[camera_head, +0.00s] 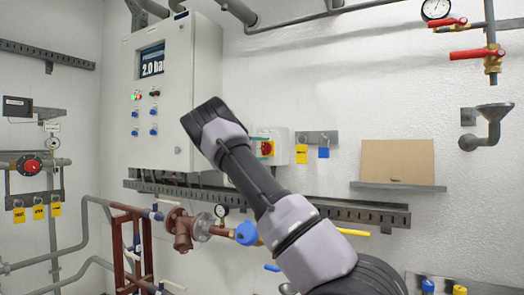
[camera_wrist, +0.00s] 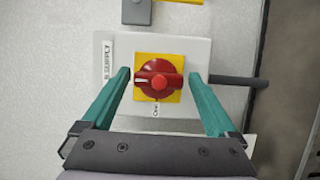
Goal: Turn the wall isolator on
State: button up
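The wall isolator is a white box (camera_wrist: 190,55) with a yellow plate (camera_wrist: 174,95) and a red rotary knob (camera_wrist: 158,79). In the wrist view the knob's handle bar lies crosswise, pointing from left to right. A small label below the knob is too blurred to read surely. My gripper (camera_wrist: 159,75) is open, its two teal fingers on either side of the yellow plate, apart from the knob. In the head view the isolator knob (camera_head: 267,148) shows just right of my arm; my gripper is hidden there.
A grey control cabinet (camera_head: 163,95) with a display stands left of the isolator. A cable tray (camera_head: 350,212) runs below. A cardboard panel (camera_head: 397,161) rests on a shelf further right.

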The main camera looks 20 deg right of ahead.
jog(key=v, duration=1)
jog(key=shift+a, duration=0.35)
jog(key=shift+s, duration=0.1)
jog(key=s+d+f+m+g+y, duration=0.2)
jog(key=s+d+f+y, duration=0.3)
jog(key=s+d, duration=0.3)
jog(key=s+f+m+y, duration=0.25)
jog(key=s+y, duration=0.25)
jog(key=s, duration=0.4)
jog(key=s+a+t+y, duration=0.1)
jog(key=s+a+y, duration=0.2)
jog(key=s+a, duration=0.3)
jog(key=s+a+m+t+y, duration=0.1)
jog(key=s+a, duration=0.5)
jog(key=s, duration=0.7)
jog(key=s+a+m+t+y, duration=0.1)
jog(key=s+a+y, duration=0.4)
jog(key=s, duration=0.5)
jog(key=shift+a+f+t, duration=0.35)
jog(key=shift+a+t, duration=0.45)
jog(key=shift+a, duration=0.05)
jog(key=shift+m, duration=0.25)
